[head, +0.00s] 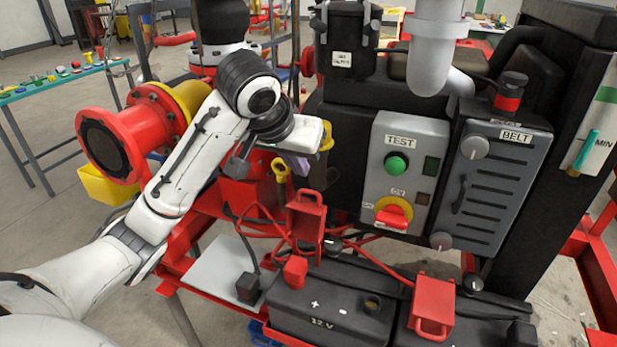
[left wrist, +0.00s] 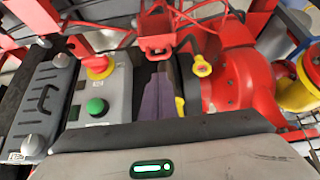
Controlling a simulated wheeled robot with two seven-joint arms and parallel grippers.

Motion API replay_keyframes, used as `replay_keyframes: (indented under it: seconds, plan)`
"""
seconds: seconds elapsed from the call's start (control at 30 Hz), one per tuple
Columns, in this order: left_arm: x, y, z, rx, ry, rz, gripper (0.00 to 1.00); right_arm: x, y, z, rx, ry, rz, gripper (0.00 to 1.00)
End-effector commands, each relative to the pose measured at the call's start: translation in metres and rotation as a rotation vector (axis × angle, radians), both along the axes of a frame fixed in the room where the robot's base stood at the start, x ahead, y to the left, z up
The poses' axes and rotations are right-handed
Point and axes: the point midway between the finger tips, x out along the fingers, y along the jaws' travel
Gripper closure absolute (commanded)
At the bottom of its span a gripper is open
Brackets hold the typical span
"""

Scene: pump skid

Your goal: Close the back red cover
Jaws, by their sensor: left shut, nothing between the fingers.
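The back red cover (head: 306,217) stands raised behind the 12 V battery (head: 330,305), with its handle at the top. In the left wrist view it shows at the top middle (left wrist: 157,42), just beyond the fingers. My left gripper (head: 297,165) is above the cover in the head view, shut and empty. Its fingers are partly hidden by its own hand in the head view. In the left wrist view the fingers (left wrist: 165,92) point toward the cover; I cannot tell whether they touch it. My right gripper is not in view.
A second red cover (head: 432,306) is at the front right of the battery. A yellow ring handle (head: 280,168) is close to my left gripper. The grey TEST panel (head: 404,170) with a green button and red-yellow knob stands right. Red cables run around the back cover.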

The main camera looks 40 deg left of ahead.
Motion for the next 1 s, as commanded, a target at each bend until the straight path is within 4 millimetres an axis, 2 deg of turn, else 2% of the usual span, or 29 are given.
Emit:
replay_keyframes:
  seconds: [0.13,0.6,0.8,1.0]
  plan:
    - [0.006,0.003,-0.004,-0.006,-0.001,0.009,1.0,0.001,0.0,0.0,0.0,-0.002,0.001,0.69]
    - [0.05,0.015,-0.067,-0.001,0.001,0.009,1.0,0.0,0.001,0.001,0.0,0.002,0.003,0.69]
    - [0.056,0.016,-0.076,0.0,-0.002,0.009,1.0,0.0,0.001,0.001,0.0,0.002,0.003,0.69]
    - [0.057,0.016,-0.076,0.0,-0.003,0.008,1.0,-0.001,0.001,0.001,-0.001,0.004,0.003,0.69]
